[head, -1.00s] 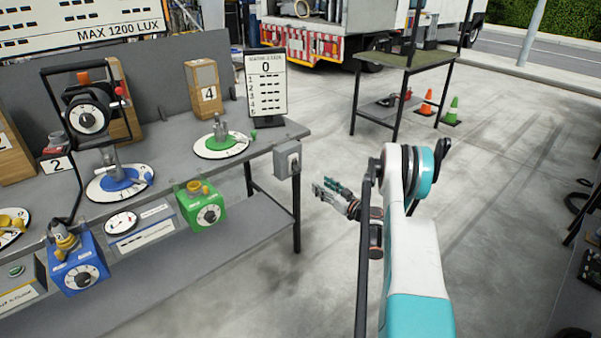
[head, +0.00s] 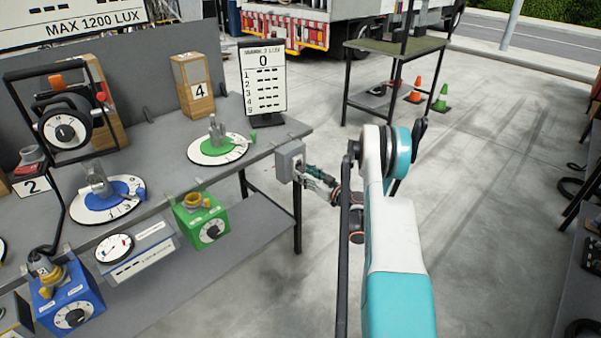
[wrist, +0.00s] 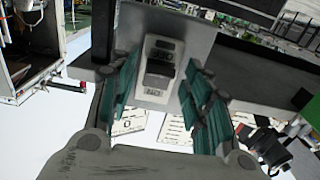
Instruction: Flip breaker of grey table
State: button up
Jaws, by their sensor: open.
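The breaker is a small grey box (head: 290,160) on the right end of the grey table (head: 262,142). In the wrist view its light switch plate with a dark rocker (wrist: 160,68) faces me, with lettering above and below the rocker. My gripper (head: 312,173) is beside the box on its right side. In the wrist view my gripper (wrist: 158,90) is open, its teal fingers on either side of the switch plate with nothing held. I cannot tell whether a fingertip touches the box.
Dials, a green box (head: 201,222) and a blue box (head: 68,298) line the grey table's front. A sign (head: 263,80) stands at its back right. Another table (head: 395,48) and cones (head: 440,98) stand farther back. The floor to the right is mostly clear.

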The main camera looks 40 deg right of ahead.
jog(key=c, duration=1.1)
jog(key=shift+o, duration=0.2)
jog(key=shift+r+g+p, duration=0.9)
jog(key=shift+g+p, duration=0.25)
jog(key=shift+g, duration=0.15)
jog(key=shift+r+g+p, duration=0.25)
jog(key=shift+g+p, duration=0.2)
jog(key=shift+g, duration=0.3)
jog(key=shift+r+g+p, duration=0.25)
jog(key=shift+g+p, duration=0.2)
jog(key=shift+g, duration=0.3)
jog(key=o, duration=1.1)
jog(key=shift+c, duration=0.2)
jog(key=shift+s, duration=0.1)
jog(key=a+v, duration=0.1)
jog(key=v, duration=1)
jog(key=shift+s+d+r, duration=0.25)
jog(key=shift+s+d, duration=0.05)
jog(key=shift+d, duration=0.15)
